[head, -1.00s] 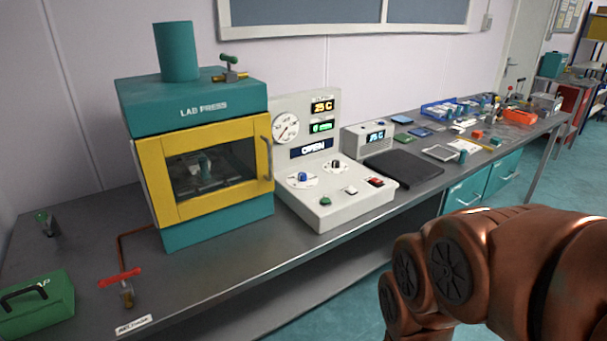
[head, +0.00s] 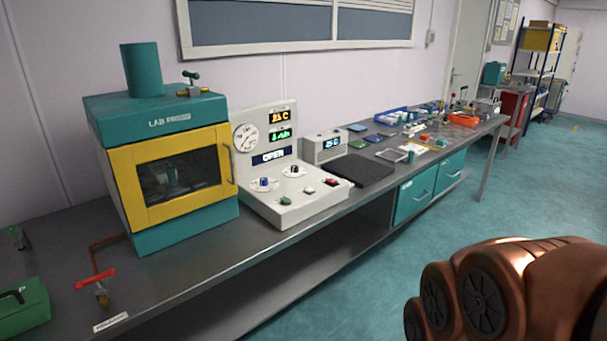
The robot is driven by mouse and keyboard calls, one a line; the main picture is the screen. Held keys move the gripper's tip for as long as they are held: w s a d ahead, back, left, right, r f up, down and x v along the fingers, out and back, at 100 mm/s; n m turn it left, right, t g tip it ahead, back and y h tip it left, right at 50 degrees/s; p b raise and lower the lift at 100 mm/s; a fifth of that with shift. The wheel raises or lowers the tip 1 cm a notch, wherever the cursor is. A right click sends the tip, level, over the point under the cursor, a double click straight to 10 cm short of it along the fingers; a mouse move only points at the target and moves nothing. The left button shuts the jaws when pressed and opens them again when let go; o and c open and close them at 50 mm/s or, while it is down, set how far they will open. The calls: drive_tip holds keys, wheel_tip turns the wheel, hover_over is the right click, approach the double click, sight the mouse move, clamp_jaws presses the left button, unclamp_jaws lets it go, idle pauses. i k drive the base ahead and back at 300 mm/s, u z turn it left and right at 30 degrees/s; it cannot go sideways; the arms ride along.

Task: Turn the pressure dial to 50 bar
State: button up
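The white control panel (head: 305,207) stands on the bench right of the press in the head view. Two dials sit on its sloped top: a blue knob (head: 264,182) on the left and a black knob (head: 294,170) on the right, each on a white scale. Which one sets pressure cannot be read. A round gauge (head: 246,137) and small displays (head: 280,117) are on its upright face. The lower display reads OPEN. My copper-coloured arm shows at the lower right, over the floor and apart from the panel. My gripper is not in view.
The teal and yellow lab press (head: 165,150) stands left of the panel. A red-handled valve (head: 97,281) and a green box (head: 22,307) are at the bench's front left. A dark flat pad (head: 357,170) lies right of the panel. The floor before the bench is clear.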

sight(263, 181)
drive_tip(key=z, duration=0.65)
drive_tip(key=i, duration=0.9)
drive_tip(key=u, duration=0.9)
